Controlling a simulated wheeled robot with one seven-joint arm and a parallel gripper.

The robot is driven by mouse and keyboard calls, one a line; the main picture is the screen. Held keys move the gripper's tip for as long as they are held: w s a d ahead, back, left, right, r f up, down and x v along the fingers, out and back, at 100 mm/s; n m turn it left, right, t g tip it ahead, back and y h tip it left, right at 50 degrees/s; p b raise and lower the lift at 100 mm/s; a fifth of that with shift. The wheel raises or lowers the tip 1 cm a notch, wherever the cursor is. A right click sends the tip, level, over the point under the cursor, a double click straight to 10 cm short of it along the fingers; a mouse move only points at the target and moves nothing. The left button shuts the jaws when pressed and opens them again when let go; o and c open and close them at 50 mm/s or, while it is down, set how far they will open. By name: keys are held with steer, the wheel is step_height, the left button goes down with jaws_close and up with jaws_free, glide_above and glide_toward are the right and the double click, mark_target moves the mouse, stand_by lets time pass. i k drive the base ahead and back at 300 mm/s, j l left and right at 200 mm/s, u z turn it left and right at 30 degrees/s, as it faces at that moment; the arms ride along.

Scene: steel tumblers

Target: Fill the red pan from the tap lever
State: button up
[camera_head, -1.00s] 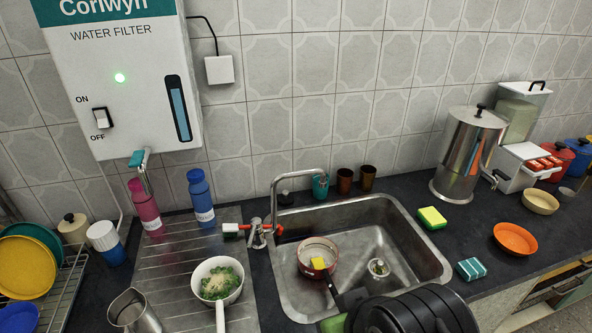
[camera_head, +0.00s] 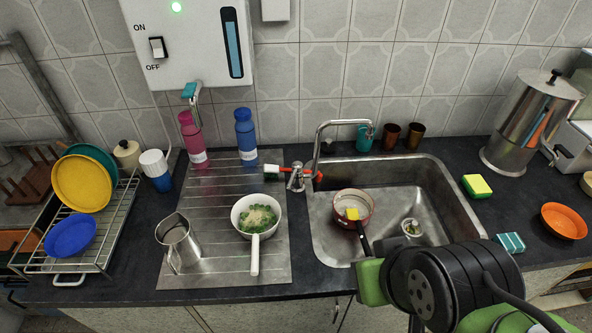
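The red pan (camera_head: 368,216) sits in the sink basin (camera_head: 436,205), with a pale inside and a dark handle pointing toward the front. A yellow block (camera_head: 352,213) is in it. The steel tap (camera_head: 318,150) arches over the sink, its spout end above and behind the pan. A red lever-like piece (camera_head: 317,177) is at the tap's base, where a green-and-white brush-like end also shows. The wall filter has a small tap with a teal lever (camera_head: 190,90). My black and green arm covers the lower right, in front of the sink; my gripper cannot be made out.
A white pan of green food (camera_head: 257,216) and a steel jug (camera_head: 179,243) stand on the drainboard, with pink (camera_head: 192,137) and blue (camera_head: 246,137) bottles behind. A dish rack (camera_head: 112,235) is left. A sponge (camera_head: 476,186) and orange bowl (camera_head: 563,221) lie right of the sink.

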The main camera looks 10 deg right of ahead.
mark_target(297, 165)
steer(key=j+u, duration=0.25)
steer(key=i+j+u, duration=0.15)
steer(key=j+u, duration=0.15)
steer(key=i+j+u, duration=0.25)
steer(key=j, duration=0.2)
steer(key=k, duration=0.1)
